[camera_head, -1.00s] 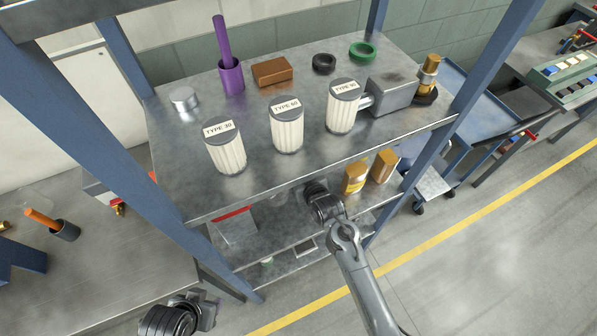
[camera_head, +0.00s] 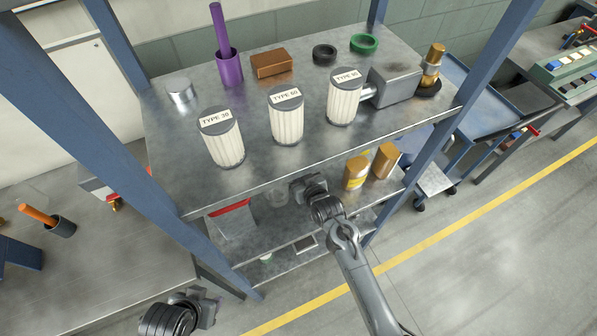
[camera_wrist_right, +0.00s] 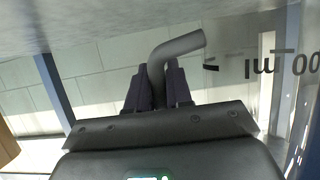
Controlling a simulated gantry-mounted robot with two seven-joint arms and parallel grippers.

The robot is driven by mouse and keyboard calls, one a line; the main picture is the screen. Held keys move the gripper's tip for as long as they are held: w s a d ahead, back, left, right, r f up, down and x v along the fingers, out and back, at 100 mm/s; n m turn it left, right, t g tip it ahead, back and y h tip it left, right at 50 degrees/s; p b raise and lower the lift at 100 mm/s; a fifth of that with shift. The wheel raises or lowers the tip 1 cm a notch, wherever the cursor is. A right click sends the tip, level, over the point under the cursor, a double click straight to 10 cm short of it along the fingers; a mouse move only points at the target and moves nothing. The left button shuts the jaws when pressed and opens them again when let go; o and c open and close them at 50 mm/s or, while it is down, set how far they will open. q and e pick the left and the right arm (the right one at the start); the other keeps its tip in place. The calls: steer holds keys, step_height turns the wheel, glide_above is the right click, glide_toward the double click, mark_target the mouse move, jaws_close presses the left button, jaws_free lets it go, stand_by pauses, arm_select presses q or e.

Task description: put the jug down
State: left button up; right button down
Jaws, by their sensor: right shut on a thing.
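My right gripper (camera_wrist_right: 158,92) is shut on a grey bent handle (camera_wrist_right: 178,46) in the right wrist view. The handle belongs to the see-through jug, whose dark scale marks (camera_wrist_right: 285,66) show at the right of that view. In the head view my right gripper (camera_head: 303,186) reaches in below the top shelf. A faint clear shape, likely the jug (camera_head: 278,196), shows just left of it. I cannot tell whether the jug's base touches the shelf below. My left gripper (camera_head: 203,310) is at the bottom left, away from the rack, its fingers unclear.
The top shelf (camera_head: 180,150) is close above the right gripper and holds several filters, a purple cup (camera_head: 229,68) and a metal pump. Two gold-brown filters (camera_head: 357,172) stand right of the gripper on the lower shelf (camera_head: 290,222). A red-edged box (camera_head: 235,220) is at left.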

steer(key=shift+f, duration=0.6)
steer(key=shift+f+b, duration=0.15)
steer(key=shift+b, duration=0.15)
steer(key=shift+f, duration=0.3)
steer(key=shift+f+b, duration=0.25)
steer(key=shift+b, duration=0.1)
steer(key=shift+f, duration=0.25)
steer(key=c, duration=0.9)
jaws_free()
steer(key=shift+c, duration=0.2)
